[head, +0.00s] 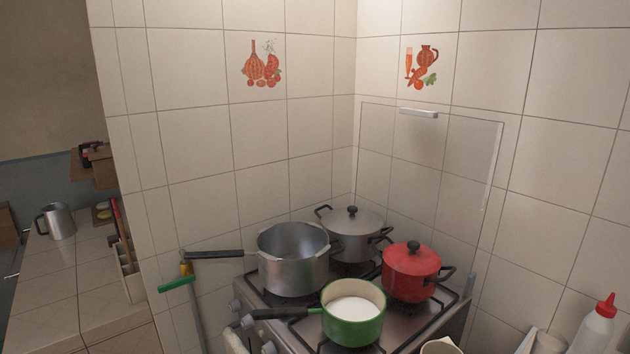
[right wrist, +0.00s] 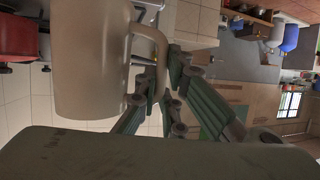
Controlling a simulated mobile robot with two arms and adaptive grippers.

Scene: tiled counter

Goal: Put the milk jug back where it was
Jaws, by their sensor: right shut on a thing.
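The milk jug (right wrist: 90,65), plain beige with a loop handle, fills the upper left of the right wrist view. My right gripper (right wrist: 160,92) is shut on its handle. The jug's inside is hidden in that view. At the bottom edge of the head view, a cream rim (head: 440,346), which looks like the jug's, shows just right of the stove. The green pot (head: 353,312) on the stove holds white liquid. My left gripper is in neither view, and my right gripper is not in the head view.
The stove also holds an open steel pot (head: 292,262), a lidded grey pot (head: 352,236) and a red lidded pot (head: 411,272). A white bottle with a red cap (head: 594,330) stands at the lower right. A metal mug (head: 58,222) stands on the left counter (head: 45,270).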

